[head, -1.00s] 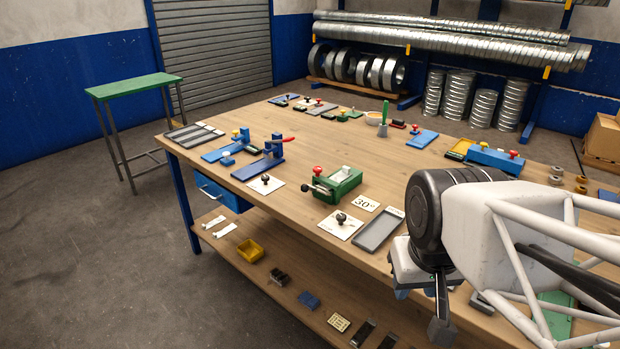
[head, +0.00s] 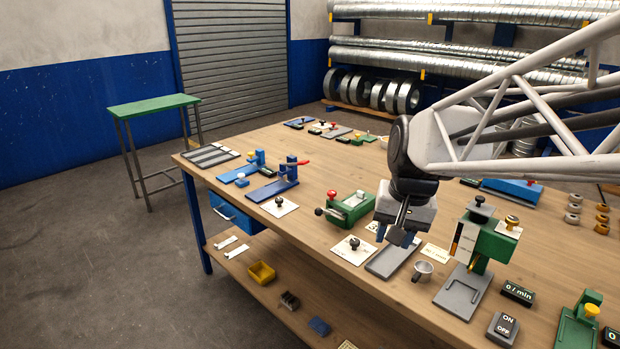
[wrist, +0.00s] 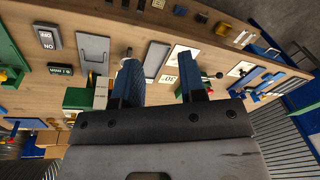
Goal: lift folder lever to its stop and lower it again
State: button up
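A blue bench tool (head: 272,189) with a red-handled lever (head: 294,163) stands at the left part of the workbench; it looks like the folder. The lever sticks out to the right from the top of a blue post, roughly level. My gripper (head: 396,237) hangs above the front middle of the bench, to the right of this tool and well apart from it. In the wrist view its two blue fingers (wrist: 162,85) are spread with nothing between them. Blue tools (wrist: 270,83) show at the right of the wrist view, too small to tell the lever clearly.
A green block tool (head: 347,208) with a red knob stands between the folder and my gripper. White plates with black knobs (head: 279,206) lie along the front edge. A green stand (head: 486,243), a metal cup (head: 423,269) and a switch box (head: 503,328) are at the right.

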jog(key=w+a+m+y, duration=0.1)
jog(key=w+a+m, duration=0.1)
jog(key=w, duration=0.9)
jog(key=m+g+y, duration=0.2)
jog(key=m+g, duration=0.1)
jog(key=m, duration=0.2)
send_near(322, 213)
notch_tip(322, 213, down, 3)
jog(key=w, duration=0.1)
jog(key=shift+w+a+f, duration=0.2)
jog(key=shift+w+f, duration=0.05)
jog(key=shift+w, duration=0.15)
jog(key=shift+f, duration=0.1)
jog(key=shift+x, duration=3.85)
jog(key=shift+a, duration=0.15)
grip_shut()
